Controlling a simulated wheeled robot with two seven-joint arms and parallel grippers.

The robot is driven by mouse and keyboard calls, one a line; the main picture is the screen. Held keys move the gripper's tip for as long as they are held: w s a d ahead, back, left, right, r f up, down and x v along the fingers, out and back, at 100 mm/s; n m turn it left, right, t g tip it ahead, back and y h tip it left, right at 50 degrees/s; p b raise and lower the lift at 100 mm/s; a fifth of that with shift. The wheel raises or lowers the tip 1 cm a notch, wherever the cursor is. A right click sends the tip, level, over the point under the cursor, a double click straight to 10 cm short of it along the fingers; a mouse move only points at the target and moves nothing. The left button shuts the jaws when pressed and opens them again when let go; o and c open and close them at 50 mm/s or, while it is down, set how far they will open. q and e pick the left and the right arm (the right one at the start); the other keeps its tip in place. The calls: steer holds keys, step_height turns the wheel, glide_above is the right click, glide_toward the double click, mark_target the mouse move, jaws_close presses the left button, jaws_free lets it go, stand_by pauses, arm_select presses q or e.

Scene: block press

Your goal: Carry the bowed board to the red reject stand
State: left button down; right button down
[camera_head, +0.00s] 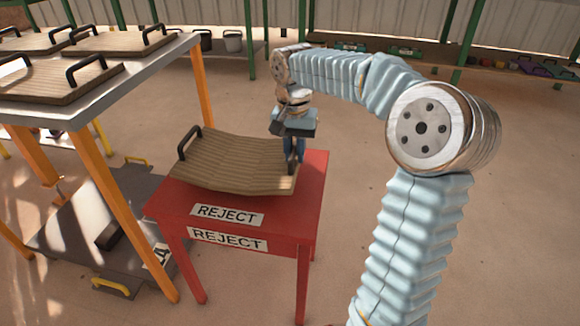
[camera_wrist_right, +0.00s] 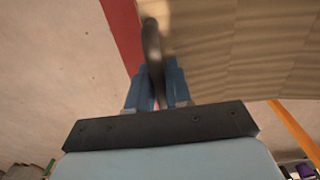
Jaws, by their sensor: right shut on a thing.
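The bowed board (camera_head: 240,160) is a ribbed wooden board with a sagging curve and a black handle at each end. In the head view it is over the top of the red reject stand (camera_head: 308,185); I cannot tell whether it rests on it. My right gripper (camera_head: 294,155) is shut on the board's right handle. In the right wrist view, the right gripper (camera_wrist_right: 157,90) has its blue fingers around the dark handle (camera_wrist_right: 152,50), beside the board (camera_wrist_right: 240,50). The stand's red edge (camera_wrist_right: 122,30) shows beyond. My left gripper is out of view.
A grey-topped table (camera_head: 150,75) with orange legs holds several flat handled boards (camera_head: 120,42) at the upper left. A dark platform (camera_head: 70,225) with yellow handles lies on the floor left of the stand. Green-framed shelving stands at the back.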

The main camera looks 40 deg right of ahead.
mark_target(295, 164)
steer(key=shift+f+b, duration=0.35)
steer(key=shift+f, duration=1.4)
steer(key=shift+f, duration=0.2)
steer(key=c, duration=1)
jaws_free()
steer(key=shift+c, duration=0.2)
step_height(295, 164, up, 11)
steer(key=p, duration=0.2)
steer(key=shift+w+a+r+p, duration=0.1)
steer(key=shift+r+p, duration=0.1)
steer(key=shift+p, duration=0.1)
steer(key=shift+r, duration=0.45)
